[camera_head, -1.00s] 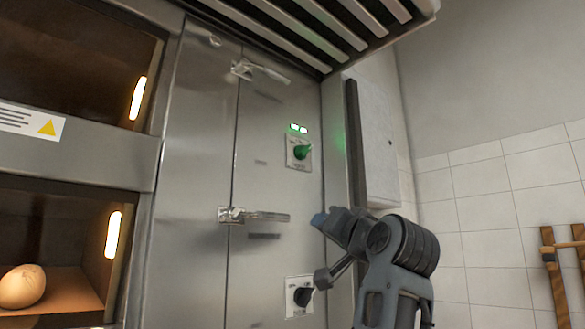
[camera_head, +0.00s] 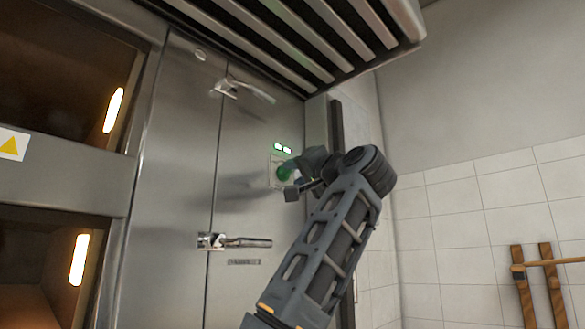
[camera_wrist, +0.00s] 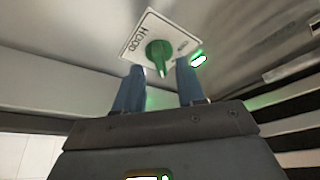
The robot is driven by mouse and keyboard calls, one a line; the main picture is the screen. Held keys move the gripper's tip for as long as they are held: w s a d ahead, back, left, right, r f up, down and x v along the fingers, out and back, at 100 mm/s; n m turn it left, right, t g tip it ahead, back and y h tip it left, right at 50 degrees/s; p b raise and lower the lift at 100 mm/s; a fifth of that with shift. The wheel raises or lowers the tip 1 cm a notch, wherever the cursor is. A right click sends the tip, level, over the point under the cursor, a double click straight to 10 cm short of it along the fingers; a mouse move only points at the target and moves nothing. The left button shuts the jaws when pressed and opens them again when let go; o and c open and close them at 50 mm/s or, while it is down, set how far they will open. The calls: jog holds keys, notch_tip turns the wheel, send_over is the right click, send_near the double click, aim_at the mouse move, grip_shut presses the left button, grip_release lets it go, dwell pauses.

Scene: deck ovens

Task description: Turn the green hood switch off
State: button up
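The green hood switch (camera_head: 284,172) is a rotary knob on a pale plate on the steel panel, with two lit green lamps (camera_head: 283,149) above it. In the wrist view the green knob (camera_wrist: 159,54) sits on a plate marked "HOOD", and a green lamp (camera_wrist: 198,60) glows beside it. My gripper (camera_wrist: 158,84) is open, with its two blue fingers apart and the knob showing just beyond and between their tips. In the head view my gripper (camera_head: 293,183) is at the switch and partly covers its plate. Whether a finger touches the knob cannot be told.
Two door handles (camera_head: 240,242) (camera_head: 243,90) stick out from the steel panel left of the switch. The slatted hood (camera_head: 300,40) hangs overhead. Lit deck ovens (camera_head: 60,70) stand at the left. A wooden rack (camera_head: 522,285) is on the tiled wall at right.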

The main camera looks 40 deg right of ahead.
aim_at(287, 173)
jog(key=shift+x, duration=1.2)
grip_shut()
